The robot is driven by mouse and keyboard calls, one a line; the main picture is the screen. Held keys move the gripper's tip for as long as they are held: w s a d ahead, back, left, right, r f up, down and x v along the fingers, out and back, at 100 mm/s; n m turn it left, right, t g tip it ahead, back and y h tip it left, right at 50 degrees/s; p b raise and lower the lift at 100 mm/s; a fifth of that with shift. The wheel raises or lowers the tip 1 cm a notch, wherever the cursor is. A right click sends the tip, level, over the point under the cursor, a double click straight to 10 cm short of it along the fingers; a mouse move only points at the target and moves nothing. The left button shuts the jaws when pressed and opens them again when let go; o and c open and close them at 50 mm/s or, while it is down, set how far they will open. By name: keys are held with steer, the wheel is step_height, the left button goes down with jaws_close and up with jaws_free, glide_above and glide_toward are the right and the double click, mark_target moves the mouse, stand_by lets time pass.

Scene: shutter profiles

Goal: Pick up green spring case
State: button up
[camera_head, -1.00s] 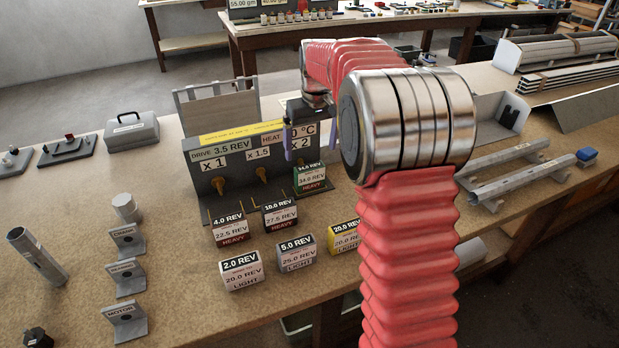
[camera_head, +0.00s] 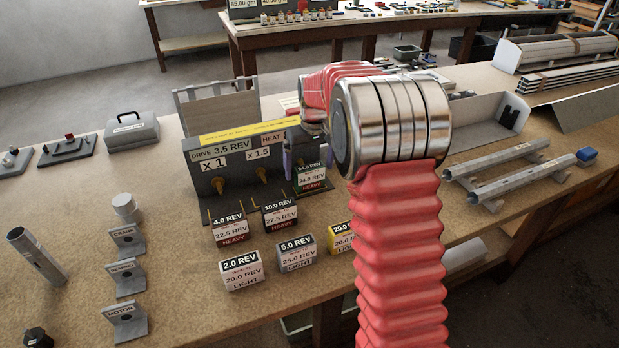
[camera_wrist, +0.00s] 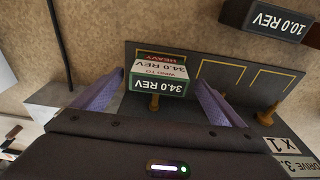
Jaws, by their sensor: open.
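The green spring case (camera_head: 311,178), a small box with a green top edge, a white "34.0 REV" label and a red "HEAVY" strip, stands at the right end of the drive rack (camera_head: 232,160). In the wrist view the same case (camera_wrist: 159,82) appears upside down between my two purple fingers. My gripper (camera_wrist: 160,92) is open, one finger on each side of the case with a gap visible. In the head view my gripper (camera_head: 306,160) is over the case, and my arm hides part of the rack's right end.
A black-topped 10.0 REV case (camera_head: 279,214) stands close to the left, with a 4.0 REV case (camera_head: 230,228) beyond it. 2.0 REV (camera_head: 240,270), 5.0 REV (camera_head: 296,252) and yellow (camera_head: 341,238) cases stand in front. Brass pegs (camera_wrist: 268,114) stick out of the rack.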

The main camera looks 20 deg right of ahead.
mark_target(309, 176)
steer(key=shift+w+f, duration=0.25)
steer(key=shift+f, duration=1)
steer(key=shift+w+f, duration=0.25)
steer(key=shift+f, duration=1)
steer(key=shift+c, duration=0.5)
steer(key=c, duration=1.3)
steer(key=shift+r, duration=0.15)
step_height(309, 176, up, 10)
steer(key=shift+f, duration=0.1)
